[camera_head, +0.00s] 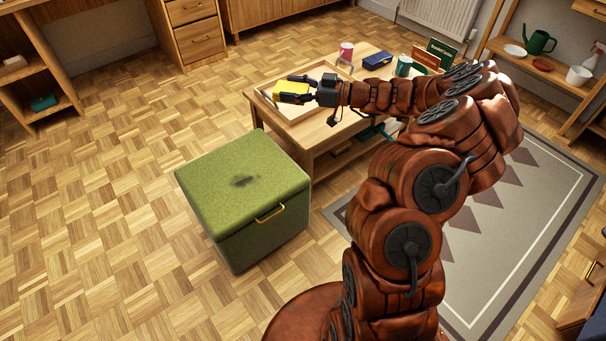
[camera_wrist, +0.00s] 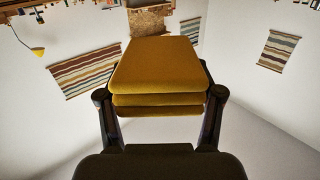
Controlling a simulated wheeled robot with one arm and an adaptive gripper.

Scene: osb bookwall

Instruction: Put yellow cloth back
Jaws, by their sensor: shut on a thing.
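The yellow cloth (camera_head: 291,91) is a folded, layered block. My gripper (camera_head: 296,88) is shut on it at the left end of the low wooden table, over a wooden tray (camera_head: 287,117). In the wrist view the cloth (camera_wrist: 158,72) fills the space between the two dark fingers of my gripper (camera_wrist: 160,105). Its layers show at the near edge. I cannot tell from these frames whether the cloth touches the tray.
On the table (camera_head: 318,137) stand a pink mug (camera_head: 346,51), a dark blue box (camera_head: 378,60), a teal mug (camera_head: 403,66) and upright books (camera_head: 440,54). A green storage box (camera_head: 243,185) stands in front. Parquet floor is clear at the left.

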